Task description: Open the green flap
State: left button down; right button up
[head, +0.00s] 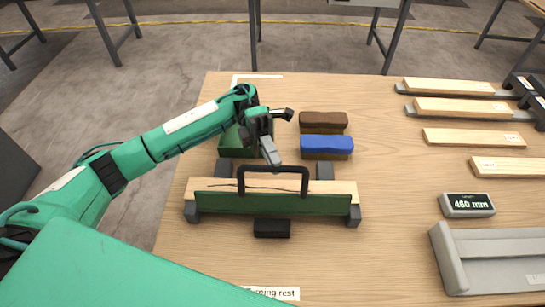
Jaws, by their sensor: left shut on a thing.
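The green flap (272,203) is a long dark green panel along the front of a wooden plank in a fixture near the middle of the table. A black arched handle (304,180) rises above the flap and plank. The gripper hides a little of the bar. From this angle I cannot tell exactly how far the flap is tilted. My right gripper is out of view.
A black block (272,228) lies just in front of the flap. Behind the fixture are a green box (231,140), a brown brush-like block (323,122) and a blue one (326,145). Planks, a "460 mm" display (467,205) and a grey tray (447,263) are at right.

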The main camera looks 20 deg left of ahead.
pick_arm(q)
jog(key=shift+s+f, duration=0.1)
jog(key=shift+f, duration=0.4)
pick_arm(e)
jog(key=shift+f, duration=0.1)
pick_arm(q)
jog(key=c, duration=1.7)
grip_release()
jog(key=shift+r, duration=0.2)
jog(key=shift+w+a, duration=0.15)
jog(key=shift+w, duration=0.15)
jog(key=b+v, duration=0.5)
jog(key=v, duration=0.8)
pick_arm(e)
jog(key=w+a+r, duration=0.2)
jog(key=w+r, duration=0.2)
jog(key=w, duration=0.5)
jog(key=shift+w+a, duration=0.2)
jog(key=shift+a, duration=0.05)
